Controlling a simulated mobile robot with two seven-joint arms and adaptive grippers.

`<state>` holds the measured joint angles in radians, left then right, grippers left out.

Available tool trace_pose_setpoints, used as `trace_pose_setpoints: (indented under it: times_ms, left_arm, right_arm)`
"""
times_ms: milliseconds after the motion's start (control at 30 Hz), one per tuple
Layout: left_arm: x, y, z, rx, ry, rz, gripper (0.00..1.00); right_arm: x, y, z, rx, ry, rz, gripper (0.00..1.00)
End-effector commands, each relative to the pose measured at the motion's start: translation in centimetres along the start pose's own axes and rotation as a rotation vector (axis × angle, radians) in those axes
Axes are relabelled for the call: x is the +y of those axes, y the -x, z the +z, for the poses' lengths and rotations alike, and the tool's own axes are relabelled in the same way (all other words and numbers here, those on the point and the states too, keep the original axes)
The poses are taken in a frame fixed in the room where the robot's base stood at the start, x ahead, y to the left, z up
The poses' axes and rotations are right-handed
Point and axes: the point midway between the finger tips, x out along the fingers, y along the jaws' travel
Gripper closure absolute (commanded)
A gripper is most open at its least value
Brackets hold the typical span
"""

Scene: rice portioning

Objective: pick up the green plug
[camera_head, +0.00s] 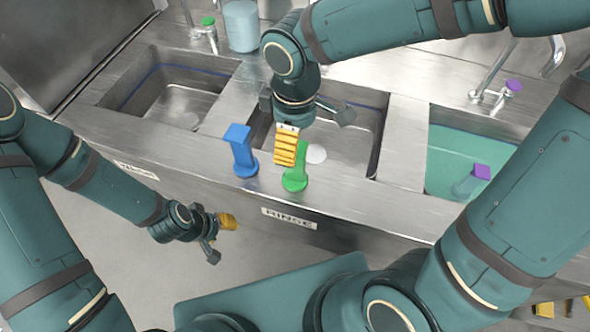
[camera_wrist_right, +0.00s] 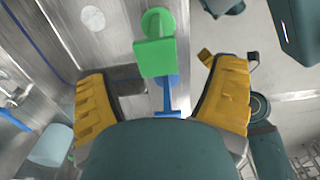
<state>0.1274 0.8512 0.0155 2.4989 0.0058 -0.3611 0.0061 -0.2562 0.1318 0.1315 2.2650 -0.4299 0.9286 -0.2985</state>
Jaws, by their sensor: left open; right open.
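The green plug (camera_head: 296,177) stands upright on the front ledge of the middle sink, above the RINSE label. The yellow-fingered right gripper (camera_head: 287,147) is over it and covers part of its top in the head view. In the right wrist view the green plug (camera_wrist_right: 155,56) shows between the open, empty right gripper's (camera_wrist_right: 160,75) fingers, apart from both. My left gripper (camera_head: 222,224) is open and empty, low in front of the counter, well away from the plug.
A blue plug (camera_head: 241,152) stands just left of the green one; it also shows in the right wrist view (camera_wrist_right: 168,100). A purple-topped plug (camera_head: 474,182) is in the right sink with teal water (camera_head: 448,150). The left sink (camera_head: 178,101) looks empty. A blue container (camera_head: 241,25) stands behind.

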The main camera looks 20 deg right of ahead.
Motion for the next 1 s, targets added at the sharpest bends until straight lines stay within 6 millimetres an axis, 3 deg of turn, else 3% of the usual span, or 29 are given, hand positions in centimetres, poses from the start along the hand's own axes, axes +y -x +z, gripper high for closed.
trace_pose_setpoints:
  times_ms: [300, 633, 867, 1000]
  left_arm:
    - [-0.4, -1.1, 0.5, -0.01, -0.003, 0.001, 0.53]
    - [-0.4, -1.1, 0.6, -0.012, -0.004, 0.001, 0.53]
    - [-0.4, -1.1, 0.5, -0.011, -0.003, 0.001, 0.53]
    - [-0.4, -1.1, 0.5, -0.011, -0.003, 0.001, 0.53]
  right_arm:
    - [0.3, -4.4, -0.1, -0.003, 0.0, -0.002, 0.15]
    - [0.3, -4.8, -0.1, -0.001, -0.001, -0.001, 0.16]
    - [0.3, -4.8, -0.1, -0.001, 0.0, -0.001, 0.96]
    - [0.3, -4.8, -0.1, 0.0, 0.0, 0.0, 0.96]
